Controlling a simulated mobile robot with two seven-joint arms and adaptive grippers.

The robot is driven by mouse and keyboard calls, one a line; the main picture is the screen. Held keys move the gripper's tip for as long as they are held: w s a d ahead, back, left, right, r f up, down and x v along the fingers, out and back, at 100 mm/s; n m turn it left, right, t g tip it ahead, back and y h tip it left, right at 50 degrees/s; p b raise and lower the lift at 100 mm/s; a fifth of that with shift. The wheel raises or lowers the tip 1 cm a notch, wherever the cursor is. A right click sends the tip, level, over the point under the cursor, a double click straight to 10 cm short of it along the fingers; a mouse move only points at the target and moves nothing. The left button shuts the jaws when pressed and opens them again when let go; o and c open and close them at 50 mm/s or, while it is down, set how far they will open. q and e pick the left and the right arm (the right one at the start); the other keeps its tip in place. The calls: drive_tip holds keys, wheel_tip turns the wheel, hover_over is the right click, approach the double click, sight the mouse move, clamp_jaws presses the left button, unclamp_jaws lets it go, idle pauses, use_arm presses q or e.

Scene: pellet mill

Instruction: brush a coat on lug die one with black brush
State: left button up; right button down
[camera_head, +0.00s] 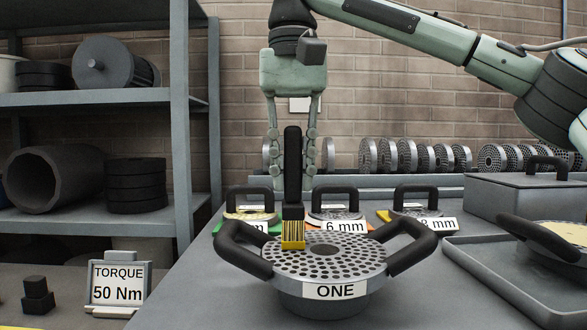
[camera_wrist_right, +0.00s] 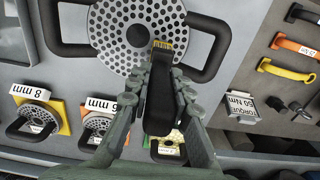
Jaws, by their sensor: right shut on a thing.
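Lug die one (camera_head: 334,256) is a round grey perforated plate with two black side handles and a label reading ONE, on the grey table. It also shows in the right wrist view (camera_wrist_right: 122,24). My right gripper (camera_head: 292,170) is shut on the black handle of the black brush (camera_head: 293,212), which hangs upright. The brush's yellow bristle tip is at the die's upper face, left of its dark centre; I cannot tell if it touches. The wrist view shows the brush (camera_wrist_right: 160,95) between the fingers. My left gripper is not in view.
Smaller labelled dies with handles, such as the 6 mm die (camera_head: 340,207), stand behind. A grey tray (camera_head: 480,290) and a lidded box (camera_head: 525,195) are at right. A TORQUE 50 Nm sign (camera_head: 118,285) and shelves (camera_head: 180,120) are at left.

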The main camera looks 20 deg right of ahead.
drive_tip(key=shift+w+d, duration=0.3)
drive_tip(key=shift+w, duration=0.7)
drive_tip(key=shift+w+d, duration=0.25)
drive_tip(key=shift+w, duration=0.7)
drive_tip(key=d, duration=0.2)
drive_tip(key=s+d, duration=0.1)
drive_tip(key=d, duration=0.1)
drive_tip(key=shift+s, duration=0.15)
drive_tip(key=s+a, duration=0.3)
drive_tip(key=s, duration=0.9)
drive_tip(key=shift+s+a, duration=0.15)
drive_tip(key=shift+a, duration=0.2)
idle(0.4)
